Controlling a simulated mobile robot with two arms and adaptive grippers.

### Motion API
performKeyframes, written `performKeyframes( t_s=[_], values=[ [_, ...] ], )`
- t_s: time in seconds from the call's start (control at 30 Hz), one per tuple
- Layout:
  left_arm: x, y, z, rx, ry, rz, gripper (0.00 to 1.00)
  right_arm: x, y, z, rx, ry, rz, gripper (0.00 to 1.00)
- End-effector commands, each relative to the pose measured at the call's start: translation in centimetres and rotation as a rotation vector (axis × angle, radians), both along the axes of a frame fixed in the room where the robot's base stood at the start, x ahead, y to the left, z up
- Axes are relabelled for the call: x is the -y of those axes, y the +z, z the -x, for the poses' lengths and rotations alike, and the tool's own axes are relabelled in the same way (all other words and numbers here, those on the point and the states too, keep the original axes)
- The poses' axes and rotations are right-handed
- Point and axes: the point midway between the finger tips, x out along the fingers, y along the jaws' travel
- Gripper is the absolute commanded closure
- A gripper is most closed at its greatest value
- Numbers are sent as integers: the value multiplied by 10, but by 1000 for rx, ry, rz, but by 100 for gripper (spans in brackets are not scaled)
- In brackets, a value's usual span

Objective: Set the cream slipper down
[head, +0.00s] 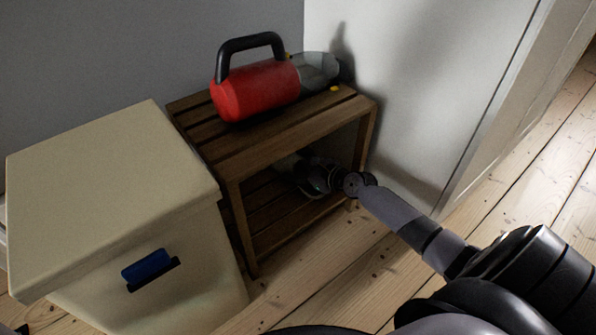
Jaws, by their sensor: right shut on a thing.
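My right arm comes in from the lower right, and its gripper (308,178) reaches in under the top of the wooden rack, above the lower shelf (262,220). The right gripper is shut on the cream slipper (287,163). Only a small pale part of the slipper shows, in shadow beyond the gripper. The gripper and the rack's top hide the rest. I cannot tell whether the slipper touches the lower shelf. My left gripper is not in view.
A red handheld vacuum (258,90) lies on the rack's slatted top (262,133). A cream lidded box (105,195) with a blue handle stands close to the rack's left. A white wall (405,95) is behind on the right. Bare floorboards lie in front.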

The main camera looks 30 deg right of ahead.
Motion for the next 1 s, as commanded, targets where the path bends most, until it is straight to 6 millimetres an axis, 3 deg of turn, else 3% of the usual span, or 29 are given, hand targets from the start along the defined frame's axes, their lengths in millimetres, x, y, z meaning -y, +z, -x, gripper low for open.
performKeyframes(
  t_s=[0.27,0.3,0.57,1.0],
  values=[
    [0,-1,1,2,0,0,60,0,-3,0,-1,-1,-3,70],
    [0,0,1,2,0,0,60,0,-3,0,0,-1,-2,39],
    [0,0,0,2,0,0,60,0,-3,0,-1,0,-1,22],
    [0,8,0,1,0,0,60,1,4,6,-3,0,1,21]
  ],
)
